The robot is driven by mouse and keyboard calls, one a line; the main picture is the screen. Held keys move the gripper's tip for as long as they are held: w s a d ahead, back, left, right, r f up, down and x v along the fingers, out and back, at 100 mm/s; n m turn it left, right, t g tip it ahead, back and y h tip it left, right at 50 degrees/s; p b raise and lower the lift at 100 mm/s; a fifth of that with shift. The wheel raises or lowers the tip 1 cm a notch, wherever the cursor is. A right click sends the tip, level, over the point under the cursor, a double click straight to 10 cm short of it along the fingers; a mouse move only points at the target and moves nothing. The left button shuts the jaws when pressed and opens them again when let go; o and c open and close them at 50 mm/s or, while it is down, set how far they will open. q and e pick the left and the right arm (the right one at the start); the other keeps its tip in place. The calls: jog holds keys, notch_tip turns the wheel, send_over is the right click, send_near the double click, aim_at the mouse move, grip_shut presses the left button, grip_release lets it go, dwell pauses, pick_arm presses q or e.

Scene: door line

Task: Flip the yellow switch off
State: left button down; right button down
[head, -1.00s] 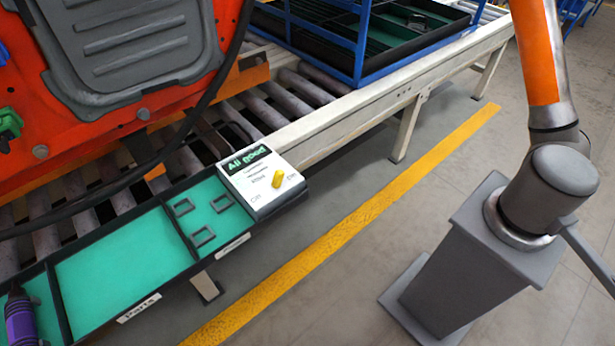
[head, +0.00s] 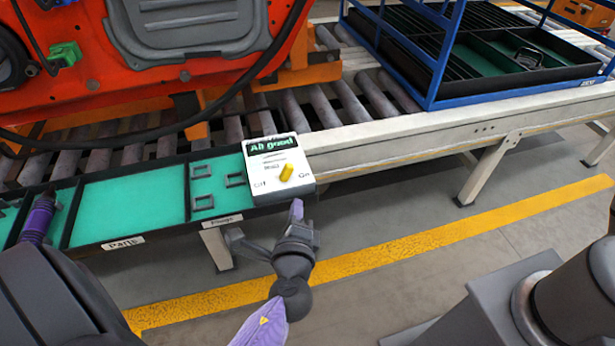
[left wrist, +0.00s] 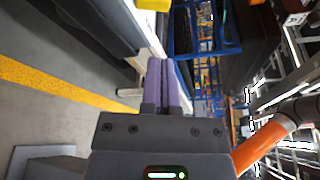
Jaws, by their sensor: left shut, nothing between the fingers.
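The yellow switch (head: 287,172) sits on a white box (head: 257,180) with a green "All good" sign, "Off" marked at left and "On" at right. I cannot tell clearly which way its lever leans. Part of a yellow thing, likely the switch, shows at the top edge of the left wrist view (left wrist: 153,4). My left gripper (head: 297,208) is just in front of and below the box, apart from the switch. Its purple fingers are shut and empty, as the left wrist view also shows (left wrist: 160,80). My right gripper is not in view.
A black-edged tray (head: 125,240) with green compartments joins the box at left; a purple tool (head: 38,220) lies there. A conveyor (head: 400,135) carrying a blue rack (head: 445,60) runs behind. A grey pedestal (head: 480,315) stands at lower right. The floor has a yellow line (head: 400,245).

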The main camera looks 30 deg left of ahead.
aim_at(298, 184)
pick_arm(q)
jog(key=b+x, duration=0.1)
jog(key=x, duration=0.7)
jog(key=shift+w+a+f, duration=0.2)
jog(key=shift+w+a, duration=0.05)
jog(key=shift+w, duration=0.05)
jog(key=shift+w+a+b, duration=0.3)
jog(key=shift+w+b, duration=0.05)
jog(key=shift+w, duration=0.15)
